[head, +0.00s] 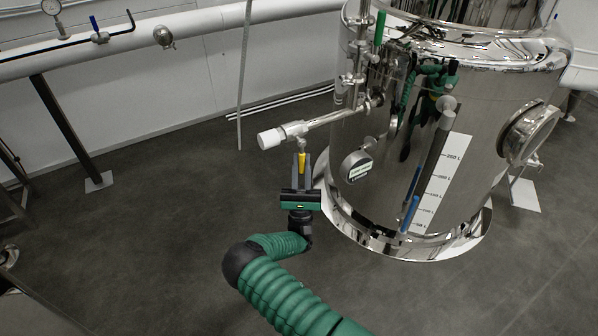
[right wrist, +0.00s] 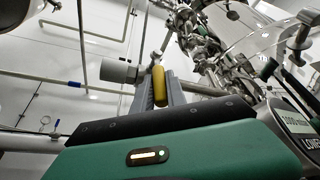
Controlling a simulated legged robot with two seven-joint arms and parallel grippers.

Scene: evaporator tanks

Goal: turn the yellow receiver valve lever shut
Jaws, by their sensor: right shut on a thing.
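The yellow receiver valve lever (head: 302,161) hangs down below the valve on the side pipe (head: 296,131) of the shiny steel tank. My right gripper (head: 301,172) reaches up from below, with its fingers on both sides of the lever. In the right wrist view the yellow lever (right wrist: 158,86) stands between the two grey fingers (right wrist: 159,92), which are shut on it. The white pipe end (right wrist: 118,71) is just beyond the fingers. My left gripper does not show.
The steel tank (head: 400,150) stands close right of the gripper, with a round gauge (head: 356,166) and a level scale (head: 446,185) on its side. A white wall pipe (head: 130,50) runs along the back left. The floor left of the gripper is clear.

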